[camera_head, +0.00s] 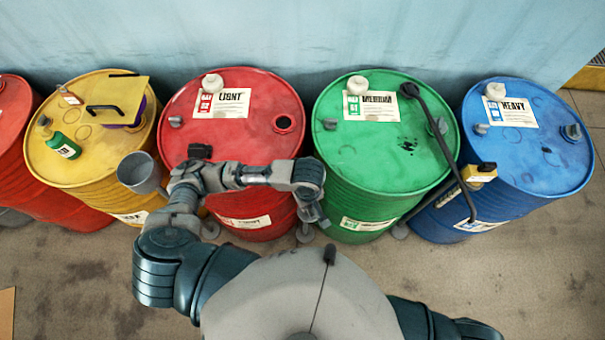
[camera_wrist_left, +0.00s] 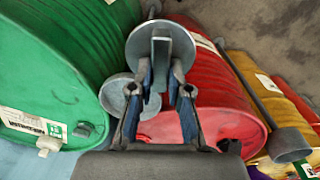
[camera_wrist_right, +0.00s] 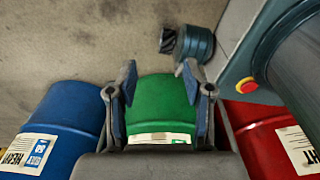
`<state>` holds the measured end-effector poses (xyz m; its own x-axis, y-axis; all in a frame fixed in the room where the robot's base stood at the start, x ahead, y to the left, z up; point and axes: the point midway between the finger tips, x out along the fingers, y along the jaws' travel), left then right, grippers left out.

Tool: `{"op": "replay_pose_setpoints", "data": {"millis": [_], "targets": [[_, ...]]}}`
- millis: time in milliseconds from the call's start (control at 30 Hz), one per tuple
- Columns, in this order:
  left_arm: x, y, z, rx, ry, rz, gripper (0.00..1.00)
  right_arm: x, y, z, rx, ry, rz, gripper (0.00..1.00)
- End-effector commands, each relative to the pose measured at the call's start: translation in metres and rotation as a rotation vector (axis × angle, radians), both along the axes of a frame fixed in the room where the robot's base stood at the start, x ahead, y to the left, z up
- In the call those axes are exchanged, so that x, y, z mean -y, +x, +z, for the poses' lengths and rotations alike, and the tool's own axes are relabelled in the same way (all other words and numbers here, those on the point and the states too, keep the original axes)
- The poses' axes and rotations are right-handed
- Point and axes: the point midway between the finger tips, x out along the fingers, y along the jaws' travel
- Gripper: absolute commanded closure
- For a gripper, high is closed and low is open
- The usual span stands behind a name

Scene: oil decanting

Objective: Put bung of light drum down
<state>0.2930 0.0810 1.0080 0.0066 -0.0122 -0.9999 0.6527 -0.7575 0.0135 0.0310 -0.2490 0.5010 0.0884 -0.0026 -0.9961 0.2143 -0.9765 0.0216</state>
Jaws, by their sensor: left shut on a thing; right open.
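My left gripper (camera_head: 316,212) hangs in front of the gap between the red LIGHT drum (camera_head: 250,88) and the green MEDIUM drum (camera_head: 335,160), below their tops. In the left wrist view it is shut on the grey bung (camera_wrist_left: 176,38), a round disc with a flat fin between the fingertips. The head view barely shows the bung. The red drum's top has an open dark hole (camera_head: 283,123). My right gripper (camera_wrist_right: 160,88) is open and empty in its wrist view, with the green drum beyond it. It is not seen in the head view.
A yellow drum (camera_head: 95,165) carries a green bottle (camera_head: 63,145). A grey cup (camera_head: 140,172) shows beside the red drum. A blue HEAVY drum (camera_head: 530,165) stands right. A long black bar (camera_head: 440,140) reaches over the green drum. Grey discs (camera_head: 305,235) show low between drums.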

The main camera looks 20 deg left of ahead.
Motion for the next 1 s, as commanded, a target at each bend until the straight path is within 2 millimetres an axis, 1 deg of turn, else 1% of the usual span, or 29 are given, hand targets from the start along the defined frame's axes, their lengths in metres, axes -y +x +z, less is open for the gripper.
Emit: {"op": "replay_pose_setpoints", "data": {"millis": [33,300,400,500,633,833,900,1000], "targets": [[-0.005,0.014,0.0,0.004,0.004,0.008,1.0,-0.001,0.0,0.001,0.001,0.001,0.0,0.49],[-0.03,0.089,-0.006,0.004,0.004,0.01,1.0,-0.011,0.002,0.006,0.003,0.013,-0.004,0.49],[-0.038,0.111,-0.008,0.004,0.003,0.008,1.0,-0.012,0.003,0.008,0.004,0.015,-0.004,0.49],[-0.043,0.126,-0.01,0.003,0.003,0.007,1.0,-0.011,0.003,0.009,0.004,0.014,-0.003,0.49],[-0.047,0.134,-0.014,0.002,0.001,0.005,1.0,-0.008,0.003,0.01,0.004,0.01,-0.002,0.49],[-0.048,0.134,-0.04,0.001,0.002,0.006,1.0,-0.004,0.003,0.014,0.004,0.005,-0.001,0.49],[-0.047,0.134,-0.046,0.003,0.001,0.005,1.0,-0.003,0.003,0.014,0.004,0.004,-0.001,0.49],[-0.047,0.134,-0.047,0.004,0.0,0.005,1.0,-0.003,0.003,0.014,0.004,0.004,0.0,0.49]]}}
